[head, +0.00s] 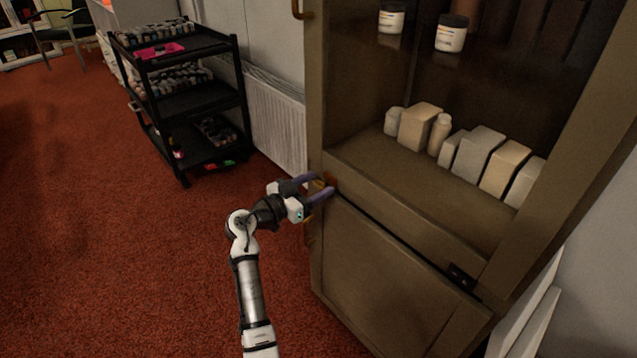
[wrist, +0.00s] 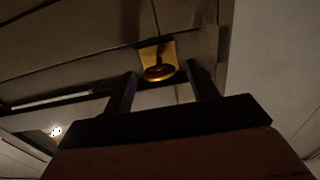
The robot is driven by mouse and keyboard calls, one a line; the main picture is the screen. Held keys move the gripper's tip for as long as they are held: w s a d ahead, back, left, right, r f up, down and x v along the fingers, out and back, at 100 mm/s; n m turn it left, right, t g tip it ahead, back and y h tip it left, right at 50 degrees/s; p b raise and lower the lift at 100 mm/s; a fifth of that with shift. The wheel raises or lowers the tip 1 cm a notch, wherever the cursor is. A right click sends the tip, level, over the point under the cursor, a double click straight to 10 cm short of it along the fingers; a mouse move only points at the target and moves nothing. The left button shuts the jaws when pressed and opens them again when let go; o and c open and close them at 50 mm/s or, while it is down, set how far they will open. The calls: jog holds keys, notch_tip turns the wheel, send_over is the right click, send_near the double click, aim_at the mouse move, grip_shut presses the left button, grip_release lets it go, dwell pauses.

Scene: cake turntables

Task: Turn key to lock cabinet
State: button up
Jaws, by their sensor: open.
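The brown cabinet (head: 390,270) stands at the right in the head view. A brass lock plate (wrist: 158,58) with a rounded brass piece, perhaps the key, shows between my finger tips in the wrist view. My gripper (head: 323,185) is at the cabinet's left front edge, just above the lower door. Its two purple-grey fingers are apart, one on each side of the brass piece in the wrist view (wrist: 163,72). I cannot tell whether either finger touches it. In the head view the fingers mostly hide the brass part.
Pale boxes and bottles (head: 478,150) stand on the cabinet's shelf, with jars (head: 452,33) higher up. A dark hinge-like fitting (head: 461,276) is at the cabinet's lower right. A black cart (head: 190,100) and a white radiator (head: 270,120) stand to the left. The red carpet is clear around my arm.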

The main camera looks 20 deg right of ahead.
jog(key=c, duration=1)
jog(key=n+p, duration=0.1)
jog(key=n, duration=0.3)
jog(key=shift+w, duration=0.1)
jog(key=n+p, duration=0.2)
jog(key=n, duration=0.3)
jog(key=shift+r, duration=0.1)
jog(key=n+p, duration=0.3)
jog(key=n, duration=0.1)
jog(key=shift+w+n, duration=0.1)
jog(key=shift+n, duration=0.2)
jog(key=shift+f+n+p, duration=0.15)
jog(key=shift+n+p, duration=0.7)
jog(key=shift+n, duration=0.2)
jog(key=shift+f+n+p, duration=0.1)
jog(key=shift+n+p, duration=0.7)
jog(key=shift+n, duration=0.25)
